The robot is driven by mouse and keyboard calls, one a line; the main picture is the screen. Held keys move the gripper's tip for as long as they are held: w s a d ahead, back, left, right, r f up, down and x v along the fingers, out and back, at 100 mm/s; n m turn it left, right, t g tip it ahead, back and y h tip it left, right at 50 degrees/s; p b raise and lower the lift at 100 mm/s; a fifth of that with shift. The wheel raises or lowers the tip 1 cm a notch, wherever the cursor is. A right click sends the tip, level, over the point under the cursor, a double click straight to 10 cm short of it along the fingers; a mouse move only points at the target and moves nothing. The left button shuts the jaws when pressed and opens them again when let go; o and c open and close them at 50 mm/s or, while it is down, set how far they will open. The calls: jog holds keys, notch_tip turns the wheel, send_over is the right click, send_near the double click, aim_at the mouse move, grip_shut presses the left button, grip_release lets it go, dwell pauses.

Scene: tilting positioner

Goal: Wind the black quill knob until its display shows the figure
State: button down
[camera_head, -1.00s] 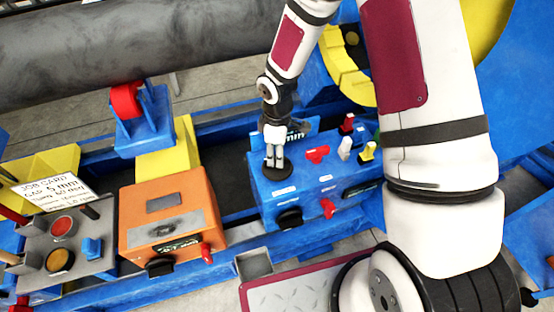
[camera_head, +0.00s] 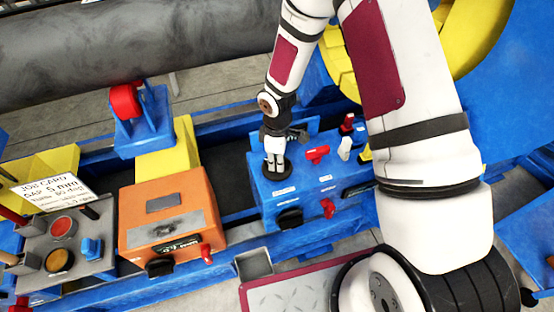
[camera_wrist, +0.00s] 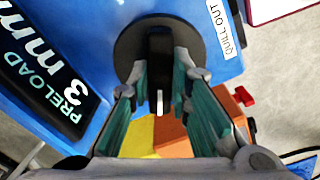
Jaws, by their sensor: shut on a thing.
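The black quill knob, a round black disc with a raised grip bar (camera_wrist: 159,42), sits on top of the blue control box (camera_head: 262,200). My gripper (camera_head: 277,165) points down onto it from above. In the wrist view the two fingers (camera_wrist: 160,75) stand on either side of the bar and are shut on it. A dark display (camera_wrist: 45,85) beside the knob reads "PRELOAD 3 mm" in the wrist view. A white label (camera_wrist: 225,27) on the other side of the knob reads "QUILL OUT". In the head view my gripper partly hides the knob and the display.
Red (camera_head: 317,153) and white (camera_head: 344,148) controls stand right of my gripper on the blue box. A black knob (camera_head: 289,218) and a red lever (camera_head: 328,208) are on its front. An orange box (camera_head: 140,222) and a job card (camera_head: 54,192) stand at left.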

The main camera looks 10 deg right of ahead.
jog(key=m, duration=0.3)
jog(key=shift+m, duration=0.3)
jog(key=c, duration=1.5)
grip_release()
jog(key=shift+r, duration=0.15)
jog(key=shift+r, duration=5.9)
